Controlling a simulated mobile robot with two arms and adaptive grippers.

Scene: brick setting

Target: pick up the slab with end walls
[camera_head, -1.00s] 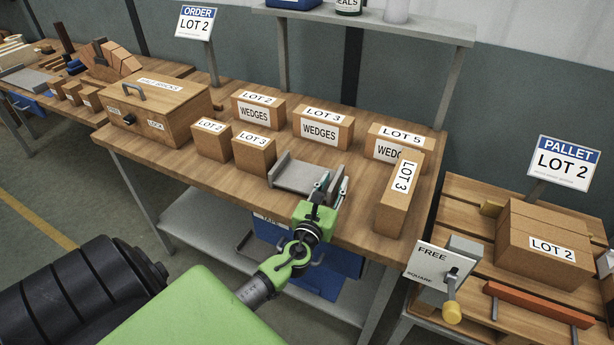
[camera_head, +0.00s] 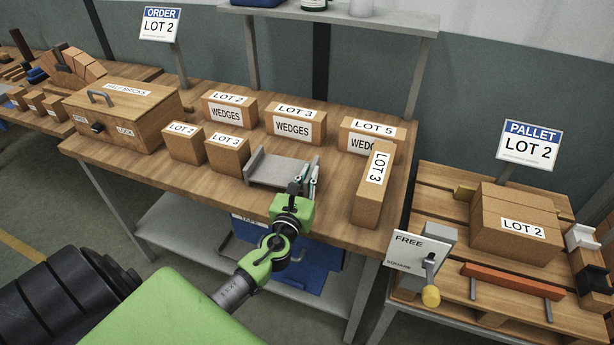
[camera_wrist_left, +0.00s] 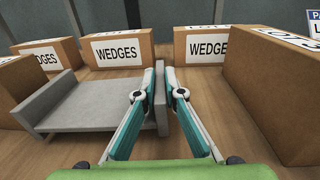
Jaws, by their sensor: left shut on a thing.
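The grey slab with end walls (camera_head: 277,172) lies on the wooden workbench (camera_head: 311,213), an upright wall at each end. In the left wrist view the slab (camera_wrist_left: 85,108) fills the left middle, one end wall between my fingers. My left gripper (camera_head: 304,180) is shut on that right end wall; the fingers (camera_wrist_left: 165,95) stand on either side of it. I cannot tell any gap between slab and bench. My right gripper is not in view.
The tall LOT 3 box (camera_head: 371,190) stands close to the right of my left gripper. Wedges boxes (camera_head: 292,124) stand behind the slab, and a smaller LOT 3 box (camera_head: 228,154) is to its left. A pallet (camera_head: 450,237) is at the right.

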